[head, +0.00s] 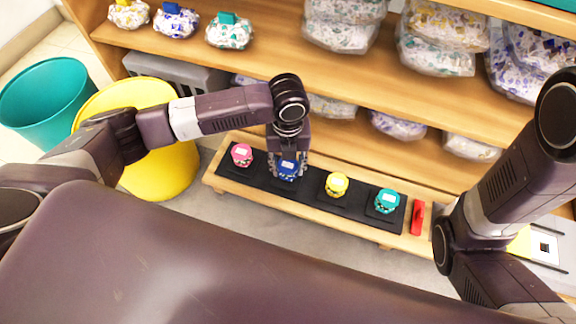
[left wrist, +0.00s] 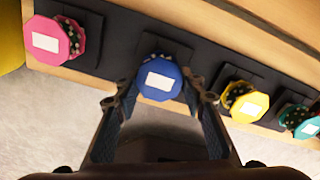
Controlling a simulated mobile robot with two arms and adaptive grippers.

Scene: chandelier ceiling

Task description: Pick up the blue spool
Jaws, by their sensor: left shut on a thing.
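The blue spool (head: 288,169) stands on the black mat of a low wooden bench, second from the left in a row of spools. In the left wrist view the blue spool (left wrist: 159,79) shows its top with a white label between the two fingers. My left gripper (head: 287,172) reaches down over it and is shut on it; it also shows in the left wrist view (left wrist: 160,98). Whether the spool is clear of the mat cannot be told. My right arm is at the right, its gripper out of sight.
A pink spool (head: 241,155) stands left of the blue one; a yellow spool (head: 336,184) and a teal spool (head: 387,200) stand right. A red object (head: 417,218) lies at the bench's right end. Shelves with bags (head: 440,40) rise behind. A yellow bin (head: 160,172) and teal bin (head: 45,95) stand left.

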